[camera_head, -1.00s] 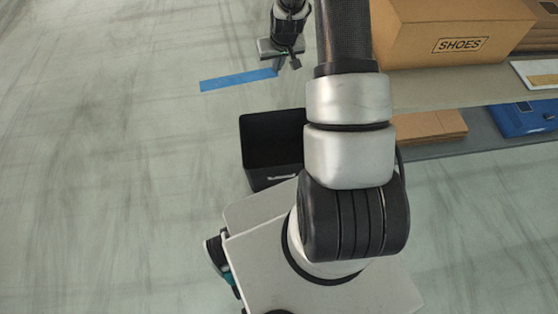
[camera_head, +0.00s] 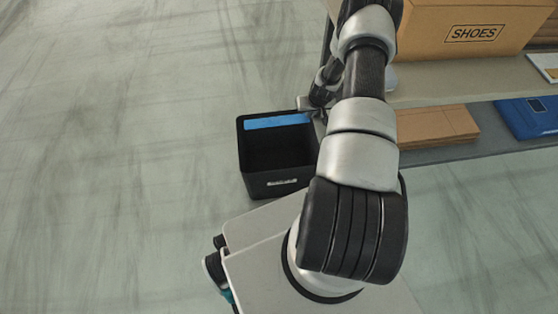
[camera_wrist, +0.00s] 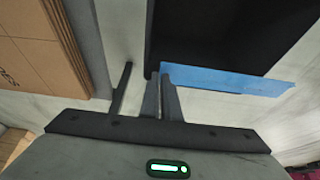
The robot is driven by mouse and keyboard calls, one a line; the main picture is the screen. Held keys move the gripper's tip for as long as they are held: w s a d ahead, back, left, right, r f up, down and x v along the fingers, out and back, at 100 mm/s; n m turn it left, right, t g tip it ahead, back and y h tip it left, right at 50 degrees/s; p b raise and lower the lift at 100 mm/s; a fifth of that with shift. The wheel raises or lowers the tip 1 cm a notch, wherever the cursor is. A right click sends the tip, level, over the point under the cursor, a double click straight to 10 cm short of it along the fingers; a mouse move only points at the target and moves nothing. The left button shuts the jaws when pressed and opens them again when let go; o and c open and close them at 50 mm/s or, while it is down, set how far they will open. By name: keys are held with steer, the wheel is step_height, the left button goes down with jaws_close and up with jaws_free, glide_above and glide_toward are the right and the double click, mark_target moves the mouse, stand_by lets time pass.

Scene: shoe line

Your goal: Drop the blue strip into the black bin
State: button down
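The blue strip (camera_head: 278,121) lies across the far part of the black bin's (camera_head: 276,186) opening in the head view. Its right end is at my gripper (camera_head: 318,113), which is small and partly hidden by my arm. In the wrist view, the two fingers of my gripper (camera_wrist: 161,75) are close together at the left end of the strip (camera_wrist: 230,81). The strip sticks out sideways from the fingertips and overlaps the edge of the dark bin (camera_wrist: 225,30). I cannot tell exactly how high the strip is above the rim.
A shelf unit stands on the right, with a cardboard box marked SHOES (camera_head: 465,25) on top. Flat brown cardboard (camera_head: 437,126) and a blue item (camera_head: 525,117) are on its lower level. The floor (camera_head: 110,150) left of the bin is clear.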

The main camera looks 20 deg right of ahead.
mark_target(309, 119)
steer(key=shift+f+b, duration=1.05)
steer(key=shift+f, duration=1.15)
steer(key=c, duration=1.9)
jaws_free()
steer(key=shift+r, duration=0.1)
steer(key=p+v, duration=0.5)
steer(key=v, duration=1.2)
steer(key=shift+r, duration=0.15)
